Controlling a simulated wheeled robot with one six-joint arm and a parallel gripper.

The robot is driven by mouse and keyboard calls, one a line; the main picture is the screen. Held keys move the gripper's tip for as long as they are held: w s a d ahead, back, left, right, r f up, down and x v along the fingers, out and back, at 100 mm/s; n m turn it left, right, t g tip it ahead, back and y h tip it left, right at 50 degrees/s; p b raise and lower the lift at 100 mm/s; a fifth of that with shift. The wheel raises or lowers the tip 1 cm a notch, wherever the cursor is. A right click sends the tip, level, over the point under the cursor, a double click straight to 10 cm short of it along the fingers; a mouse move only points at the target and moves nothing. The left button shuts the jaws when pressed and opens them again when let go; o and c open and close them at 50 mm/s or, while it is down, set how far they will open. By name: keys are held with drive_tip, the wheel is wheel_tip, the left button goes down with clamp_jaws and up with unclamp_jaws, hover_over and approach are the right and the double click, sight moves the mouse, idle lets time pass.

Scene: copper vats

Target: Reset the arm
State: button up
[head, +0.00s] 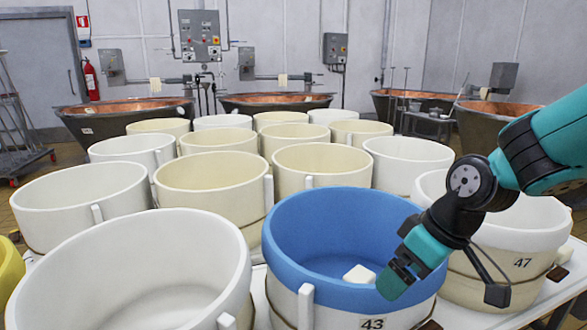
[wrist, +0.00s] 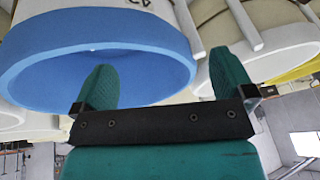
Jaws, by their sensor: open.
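My gripper (head: 405,275) is at the right of the head view, above the front right part of the blue-rimmed mould (head: 330,225) marked 43. In the wrist view my gripper (wrist: 165,80) shows two green fingers spread apart with nothing between them. The blue rim (wrist: 95,40) of the mould fills the upper left there. A small white block (head: 359,274) lies inside the blue-rimmed mould, just left of my fingers and apart from them. My arm comes in from the right edge, bent downward.
Several white and cream moulds stand close together on the table, including a large white one (head: 135,270) at front left and one marked 47 (head: 500,235) under my arm. Copper vats (head: 120,115) stand behind. The air above the moulds is clear.

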drive_tip(key=s+a+f+g+b, duration=0.1)
drive_tip(key=s+a+b, duration=0.15)
drive_tip(key=s, duration=0.65)
drive_tip(key=s+a+g+b, duration=0.1)
drive_tip(key=s+b, duration=0.2)
drive_tip(key=s, duration=0.5)
wheel_tip(320, 180, up, 20)
drive_tip(key=p, duration=2)
drive_tip(key=shift+d+m, duration=0.25)
drive_tip(key=shift+m, duration=0.15)
